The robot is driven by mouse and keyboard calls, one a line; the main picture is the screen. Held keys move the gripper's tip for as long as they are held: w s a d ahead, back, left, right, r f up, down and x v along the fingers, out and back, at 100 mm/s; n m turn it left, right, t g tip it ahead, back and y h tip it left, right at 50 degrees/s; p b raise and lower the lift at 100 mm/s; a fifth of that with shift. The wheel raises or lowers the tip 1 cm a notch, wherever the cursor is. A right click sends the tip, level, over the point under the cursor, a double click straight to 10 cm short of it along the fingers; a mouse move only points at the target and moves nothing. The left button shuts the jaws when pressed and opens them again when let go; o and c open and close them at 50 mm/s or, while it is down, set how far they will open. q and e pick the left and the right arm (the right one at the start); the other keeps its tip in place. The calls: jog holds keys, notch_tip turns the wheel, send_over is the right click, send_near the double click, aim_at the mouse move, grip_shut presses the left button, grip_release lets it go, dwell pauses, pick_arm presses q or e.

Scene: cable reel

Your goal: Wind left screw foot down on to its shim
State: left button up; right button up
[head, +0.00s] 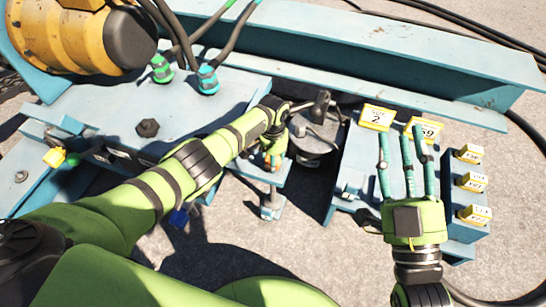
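A screw foot (271,200) with a threaded stem and a small pad hangs below a blue bracket plate (248,168) near the middle. I cannot tell whether its pad touches a shim or the ground. My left gripper (272,152) is right over this plate, at the top of the screw. Its fingers are small and partly hidden by my forearm, so their grip cannot be told. A dark blue piece (180,216) shows below my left arm; I cannot tell what it is. My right gripper (407,160) is open and empty, its teal fingers extended over the right blue block.
Yellow labelled blocks (378,117) lie on the right blue block (362,160), with several more on a rack (473,184). A blue beam (380,50) crosses behind. A yellow-black motor (80,38) and cables fill the upper left. Bare ground lies in front.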

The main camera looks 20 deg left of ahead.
pick_arm(q)
jog(key=shift+s+f+m, duration=0.2)
jog(key=shift+s+m, duration=0.1)
jog(key=shift+m, duration=0.6)
pick_arm(e)
jog(key=shift+w+d+f+g, duration=0.1)
jog(key=shift+w+f+g, duration=0.05)
jog(key=shift+f+g, duration=0.2)
jog(key=shift+f+h, duration=0.1)
jog(key=shift+h, duration=0.2)
pick_arm(q)
jog(key=o, duration=1.2)
jog(key=shift+c, duration=0.2)
jog(key=shift+w+r, duration=0.1)
jog(key=shift+w, duration=0.05)
jog(key=shift+w+r, duration=0.1)
jog(key=shift+r, duration=0.5)
notch_tip(320, 180, up, 11)
jog(key=shift+f, duration=0.1)
